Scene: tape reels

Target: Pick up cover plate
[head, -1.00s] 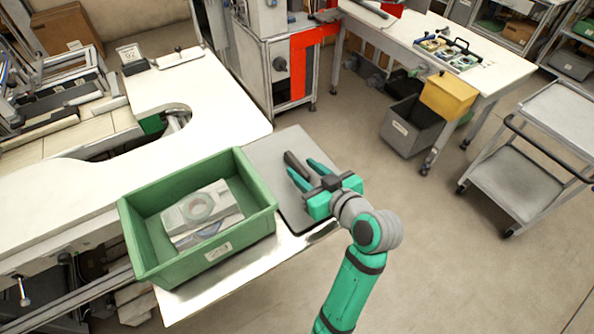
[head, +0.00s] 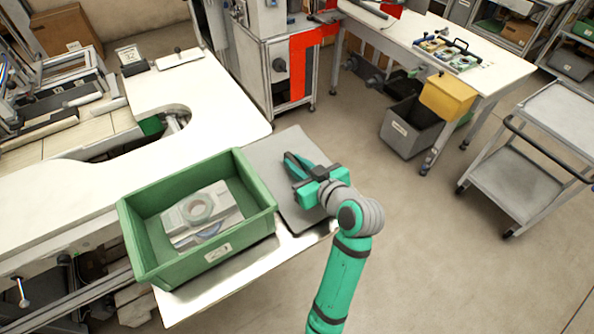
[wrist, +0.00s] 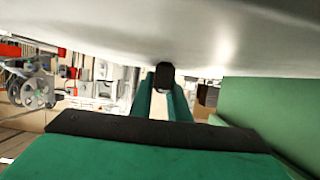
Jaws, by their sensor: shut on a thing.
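The cover plate looks to be the flat grey plate (head: 262,150) lying on the bench end, right of the green bin, with a dark upright grip on it. My gripper (head: 292,162) reaches in from the right, low over the plate. Its green fingers are closed together on the dark grip, which they mostly hide. In the wrist view my fingers (wrist: 164,82) meet at a small black piece, under a broad pale grey surface across the top. I cannot see any gap between the plate and the bench.
The green bin (head: 150,262) stands close left of the plate and holds a grey part (head: 217,222) with a round ring. Its wall shows in the wrist view (wrist: 275,110). A white bench (head: 215,110) lies behind. A grey cart (head: 517,180) stands right; floor between is clear.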

